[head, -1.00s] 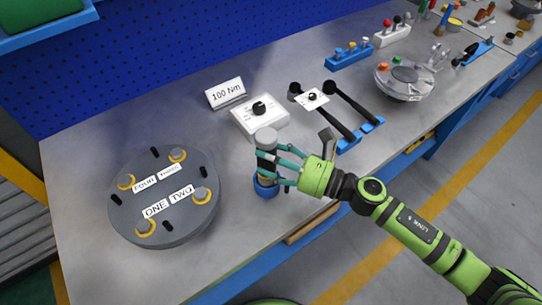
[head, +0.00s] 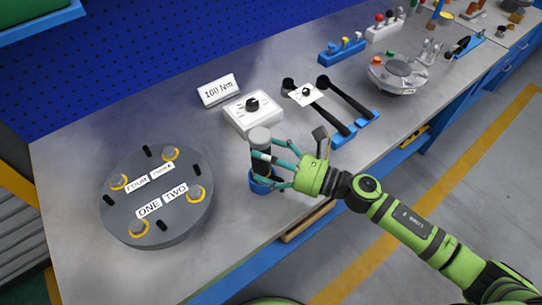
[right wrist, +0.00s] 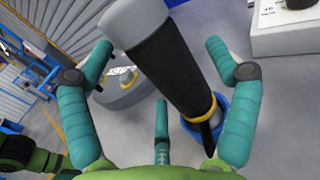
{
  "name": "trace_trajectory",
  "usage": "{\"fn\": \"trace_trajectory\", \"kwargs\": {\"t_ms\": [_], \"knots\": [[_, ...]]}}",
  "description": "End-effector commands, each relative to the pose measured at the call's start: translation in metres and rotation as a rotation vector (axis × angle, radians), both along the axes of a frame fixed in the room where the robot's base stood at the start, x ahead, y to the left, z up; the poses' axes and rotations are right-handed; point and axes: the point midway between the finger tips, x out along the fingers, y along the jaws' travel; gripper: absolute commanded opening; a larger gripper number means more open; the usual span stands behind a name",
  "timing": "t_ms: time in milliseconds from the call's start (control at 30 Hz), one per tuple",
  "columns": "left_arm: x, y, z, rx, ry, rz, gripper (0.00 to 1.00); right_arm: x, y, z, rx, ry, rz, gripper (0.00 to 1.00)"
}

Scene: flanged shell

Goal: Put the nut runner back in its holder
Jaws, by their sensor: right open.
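The nut runner (head: 262,146), a black cylinder with a grey top, stands roughly upright in its blue holder (head: 262,187) near the bench's front edge. In the right wrist view the nut runner (right wrist: 172,62) shows large, its lower end with an orange ring inside the round blue holder (right wrist: 218,103). My right gripper (head: 265,165) reaches in from the right with its teal fingers around the nut runner. In the wrist view this gripper (right wrist: 160,62) is open, with gaps between the fingers and the tool. My left gripper is not in view.
A grey flanged shell (head: 158,232) with labelled bolts lies left of the holder. Behind are a white dial box (head: 252,118) and a "100 Nm" sign (head: 219,91). Black-handled wrenches (head: 345,98) lie to the right. Bare bench separates the shell from the holder.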

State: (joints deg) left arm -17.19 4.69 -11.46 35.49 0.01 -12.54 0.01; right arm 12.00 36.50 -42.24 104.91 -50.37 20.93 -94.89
Motion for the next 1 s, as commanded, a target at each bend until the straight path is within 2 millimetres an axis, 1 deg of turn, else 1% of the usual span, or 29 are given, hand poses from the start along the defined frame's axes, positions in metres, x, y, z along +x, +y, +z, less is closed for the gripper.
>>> {"fn": "trace_trajectory", "kwargs": {"t_ms": [67,167,400,600,700,800,1000], "knots": [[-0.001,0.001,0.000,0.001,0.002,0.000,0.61,-0.001,-0.004,0.000,0.001,0.000,-0.002,0.88],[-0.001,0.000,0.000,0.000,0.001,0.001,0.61,-0.007,-0.016,0.000,0.000,0.001,-0.002,0.88],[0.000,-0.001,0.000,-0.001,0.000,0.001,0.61,-0.031,-0.061,0.000,0.001,0.000,-0.002,0.88],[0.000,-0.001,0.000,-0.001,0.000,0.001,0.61,-0.046,-0.091,0.001,0.003,-0.003,0.000,0.88],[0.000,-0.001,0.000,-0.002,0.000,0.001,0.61,-0.050,-0.100,0.002,0.005,-0.004,0.000,0.88],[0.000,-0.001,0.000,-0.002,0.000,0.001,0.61,-0.053,-0.105,0.002,0.005,-0.006,0.001,0.88],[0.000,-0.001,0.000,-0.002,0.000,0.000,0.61,-0.053,-0.107,0.003,0.005,-0.008,0.001,0.88]]}}
